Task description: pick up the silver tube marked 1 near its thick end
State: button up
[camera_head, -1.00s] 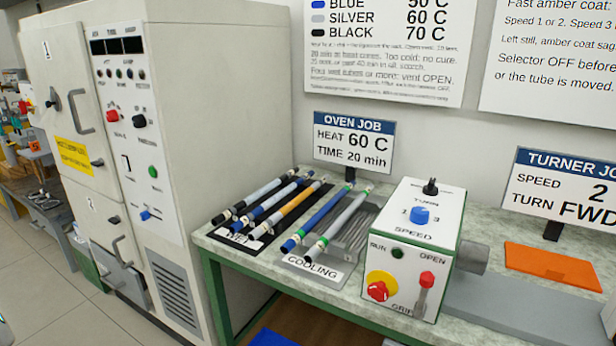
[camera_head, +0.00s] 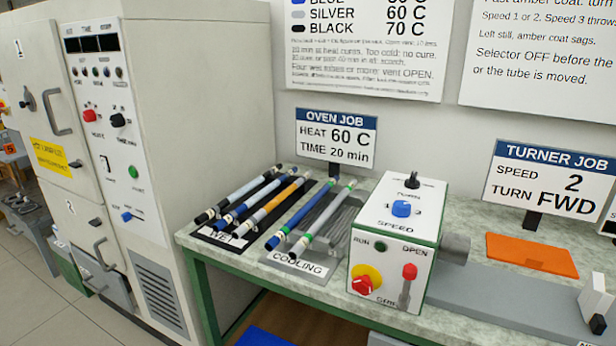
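Two silver tubes show. One silver tube (camera_head: 243,192) lies at the left of the rack labelled WET (camera_head: 222,237), its near end black. Which end is thicker is also unclear. My gripper is not in view.
A blue tube (camera_head: 256,199) and an orange tube (camera_head: 279,207) share the WET rack. A blue tube (camera_head: 302,213) lies on the COOLING rack. The turner box (camera_head: 395,255) stands close right of the racks, the tall oven (camera_head: 215,90) left. An orange mat (camera_head: 530,255) lies further right.

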aim_at(237, 234)
jog(key=i+l+u, duration=0.1)
jog(key=i+u, duration=0.25)
jog(key=i, duration=0.15)
jog(key=i+l+u, duration=0.2)
jog(key=i+u, duration=0.2)
jog(key=i, duration=0.05)
